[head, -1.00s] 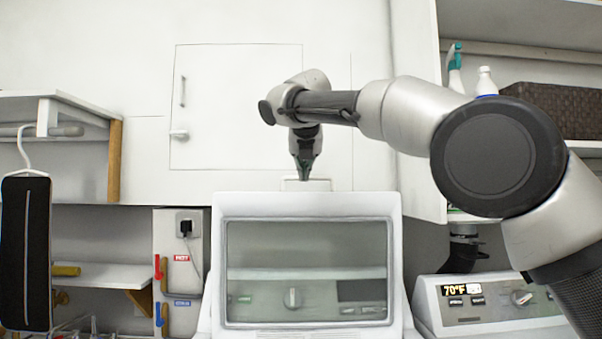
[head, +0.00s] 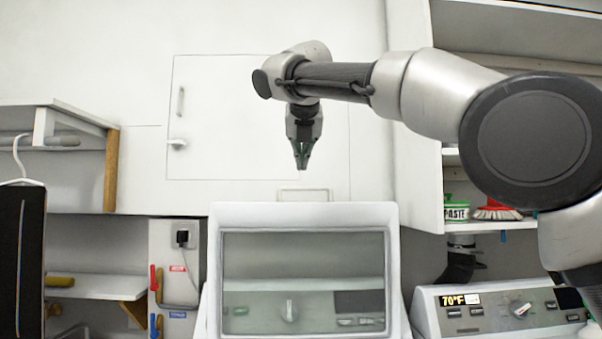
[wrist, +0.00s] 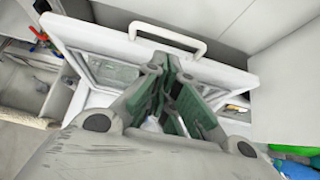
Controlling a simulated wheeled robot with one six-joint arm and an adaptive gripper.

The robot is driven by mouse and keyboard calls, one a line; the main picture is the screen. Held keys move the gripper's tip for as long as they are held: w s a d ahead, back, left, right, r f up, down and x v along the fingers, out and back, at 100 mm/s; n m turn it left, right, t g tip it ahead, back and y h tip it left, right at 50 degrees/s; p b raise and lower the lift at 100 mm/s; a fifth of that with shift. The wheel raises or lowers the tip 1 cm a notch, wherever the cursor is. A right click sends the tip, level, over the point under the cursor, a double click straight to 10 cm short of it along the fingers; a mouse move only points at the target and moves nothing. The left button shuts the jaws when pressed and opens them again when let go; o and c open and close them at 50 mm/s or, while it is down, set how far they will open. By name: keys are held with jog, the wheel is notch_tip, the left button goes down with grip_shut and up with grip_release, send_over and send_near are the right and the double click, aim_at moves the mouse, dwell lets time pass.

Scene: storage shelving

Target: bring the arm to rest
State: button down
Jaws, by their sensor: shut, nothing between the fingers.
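My gripper (head: 301,166) points down in front of the white wall panel, above the white machine with a glass-fronted lid (head: 303,210). It is shut and empty, its dark green fingertips together. In the head view it hangs a little above the lid's handle (head: 304,194) and apart from it. In the wrist view my gripper (wrist: 172,70) covers the middle of the lid, and the white handle (wrist: 167,38) shows beyond the fingers.
A control panel (head: 505,306) reading 70°F stands at the lower right. An open wall cabinet (head: 416,160) with a red brush (head: 497,210) hangs at right. A wooden-edged shelf (head: 111,170) and a black garment on a hanger (head: 20,260) are at left. The wall ahead is clear.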

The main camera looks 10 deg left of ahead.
jog(key=shift+v, duration=1.8)
jog(key=a+f+m+g, duration=0.2)
jog(key=a+f+m, duration=0.1)
jog(key=f+m, duration=0.6)
jog(key=s+d+f+m+g, duration=0.2)
jog(key=s+d+f+m, duration=0.1)
jog(key=d+f+m, duration=0.65)
jog(key=s+d+f+m+g+h, duration=0.1)
jog(key=s+d+f+m, duration=0.25)
jog(key=d, duration=0.45)
jog(key=s+d+f+m+g, duration=0.1)
jog(key=s+d+f+m, duration=0.1)
jog(key=d+f+m, duration=0.45)
jog(key=s+d+f+m+h, duration=0.1)
jog(key=s+d+f, duration=0.2)
jog(key=d, duration=0.6)
jog(key=s+d+f+m, duration=0.4)
jog(key=s+d, duration=0.4)
jog(key=d, duration=0.2)
jog(key=s+d+f+m, duration=0.3)
jog(key=s+d+m, duration=0.2)
jog(key=s+d, duration=0.4)
jog(key=shift+d+f+h, duration=0.3)
jog(key=shift+d+f, duration=0.05)
jog(key=shift+d, duration=0.25)
